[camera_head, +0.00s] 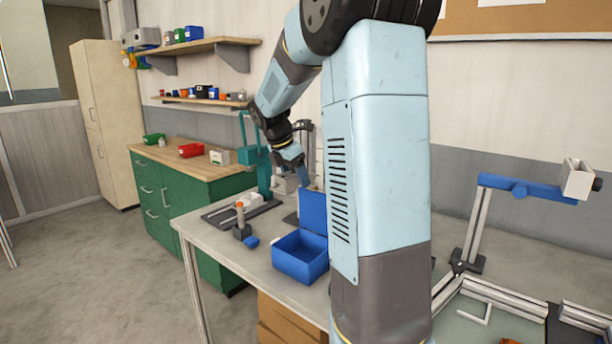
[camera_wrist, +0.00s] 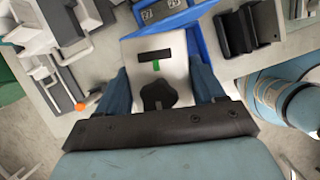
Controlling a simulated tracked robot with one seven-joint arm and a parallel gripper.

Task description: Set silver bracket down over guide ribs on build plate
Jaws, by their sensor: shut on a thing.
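My gripper (camera_wrist: 160,84) shows its two blue fingers in the wrist view, closed on the sides of a pale silver piece with a black star knob, a dark slot and a green mark, which I take to be the silver bracket (camera_wrist: 138,66). In the head view my gripper (camera_head: 303,176) is over the back of the workbench, beside the teal stand. The bracket cannot be made out there. I cannot clearly identify the build plate or its guide ribs in either view.
An open blue box (camera_head: 300,266) with its lid up stands on the workbench (camera_head: 222,250) in front of my gripper. The teal stand (camera_head: 256,165) is left of it. A dark ribbed holder (camera_wrist: 250,30) is at upper right in the wrist view. My arm hides the bench's middle.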

